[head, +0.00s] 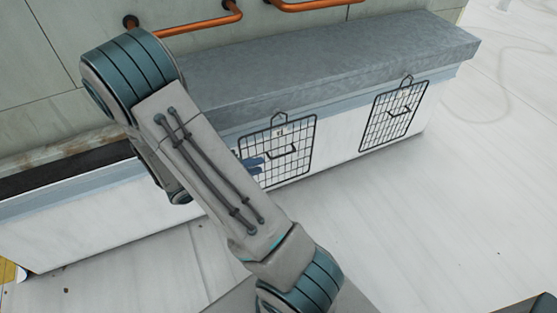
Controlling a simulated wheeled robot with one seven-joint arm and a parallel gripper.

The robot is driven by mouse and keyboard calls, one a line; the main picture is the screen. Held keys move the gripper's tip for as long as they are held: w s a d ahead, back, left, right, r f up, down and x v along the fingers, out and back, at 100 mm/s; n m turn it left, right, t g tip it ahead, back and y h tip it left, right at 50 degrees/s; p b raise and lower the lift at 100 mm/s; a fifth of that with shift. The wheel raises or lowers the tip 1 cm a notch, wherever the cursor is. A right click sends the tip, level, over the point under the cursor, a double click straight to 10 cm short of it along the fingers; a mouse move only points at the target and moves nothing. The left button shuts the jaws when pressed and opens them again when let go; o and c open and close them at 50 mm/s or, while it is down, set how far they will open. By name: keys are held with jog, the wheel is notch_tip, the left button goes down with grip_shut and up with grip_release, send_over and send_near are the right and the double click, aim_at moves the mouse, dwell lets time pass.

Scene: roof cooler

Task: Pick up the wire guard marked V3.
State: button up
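Two black wire guards with handles hang against the white front of a long grey-topped unit in the head view. The left wire guard (297,152) is partly covered by my arm along its left side. The right wire guard (380,128) is in clear view, apart from my arm. Any marking is too small to read, so I cannot tell which one is V3. A small dark blue part, likely the tip of my gripper (254,163), shows from behind my arm at the left guard's left edge. The rest of the gripper is hidden, and I cannot tell whether it touches the wires.
The grey metal top (340,65) of the unit overhangs the guards. Orange pipes (200,22) run along the wall behind it. The pale floor (440,205) in front and to the right is mostly clear. A dark opening or strip (62,174) lies at the left.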

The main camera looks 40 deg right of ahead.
aim_at(281, 156)
notch_tip(281, 156, down, 5)
jog(key=w+n+t+h, duration=0.1)
jog(key=w+n+t, duration=0.1)
jog(key=n, duration=0.5)
jog(key=x, duration=0.4)
jog(key=b+x, duration=0.1)
jog(key=x, duration=0.4)
jog(key=b+x, duration=0.1)
jog(key=x, duration=0.4)
jog(key=shift+w+r, duration=0.15)
jog(key=shift+w, duration=0.15)
jog(key=shift+a, duration=0.1)
grip_shut()
jog(key=shift+r, duration=0.1)
